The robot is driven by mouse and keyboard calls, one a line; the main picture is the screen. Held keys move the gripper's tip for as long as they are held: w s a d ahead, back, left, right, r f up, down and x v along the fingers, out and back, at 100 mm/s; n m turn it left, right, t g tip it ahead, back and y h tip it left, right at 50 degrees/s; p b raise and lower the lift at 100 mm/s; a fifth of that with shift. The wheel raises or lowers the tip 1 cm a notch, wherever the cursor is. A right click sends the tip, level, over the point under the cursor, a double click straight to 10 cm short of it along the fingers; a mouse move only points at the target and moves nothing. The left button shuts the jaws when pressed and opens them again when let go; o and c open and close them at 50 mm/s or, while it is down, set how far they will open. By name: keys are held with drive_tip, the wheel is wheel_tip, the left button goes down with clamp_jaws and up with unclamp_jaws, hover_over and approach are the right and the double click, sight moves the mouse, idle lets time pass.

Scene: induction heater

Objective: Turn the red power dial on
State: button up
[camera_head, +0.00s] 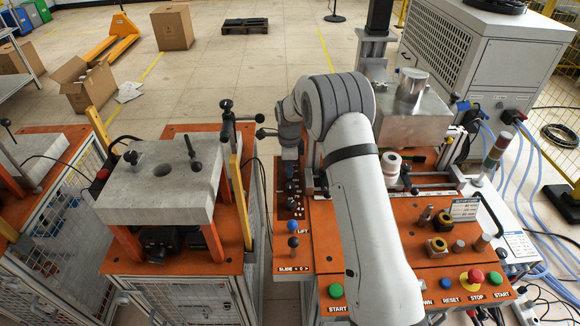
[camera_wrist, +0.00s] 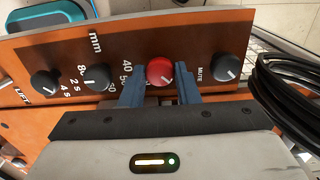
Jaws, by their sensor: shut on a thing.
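The red power dial (camera_wrist: 160,72) sits on an orange panel (camera_wrist: 200,45) in the wrist view, in a row with black dials. My gripper (camera_wrist: 160,88) has its two blue-grey fingers on either side of the red dial and is shut on it. A white pointer mark shows on the dial's face, toward its lower right.
Black dials (camera_wrist: 97,78) stand left of the red one, and a black dial marked MUTE (camera_wrist: 227,67) stands close on its right. Black coiled cable (camera_wrist: 290,85) hangs at the right. In the head view, a joystick (camera_head: 293,241) and buttons stand on the orange bench (camera_head: 400,245).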

drive_tip(key=shift+f+m+b, duration=0.1)
drive_tip(key=shift+m+b, duration=1.1)
drive_tip(key=shift+m, duration=0.3)
drive_tip(key=shift+m+b, duration=1.05)
drive_tip(key=shift+m, duration=1.05)
drive_tip(key=shift+w+r, duration=0.1)
drive_tip(key=shift+r, duration=0.1)
drive_tip(key=o, duration=1)
drive_tip(key=shift+c, duration=0.2)
drive_tip(key=shift+r+b, duration=0.65)
drive_tip(key=shift+r, duration=3.2)
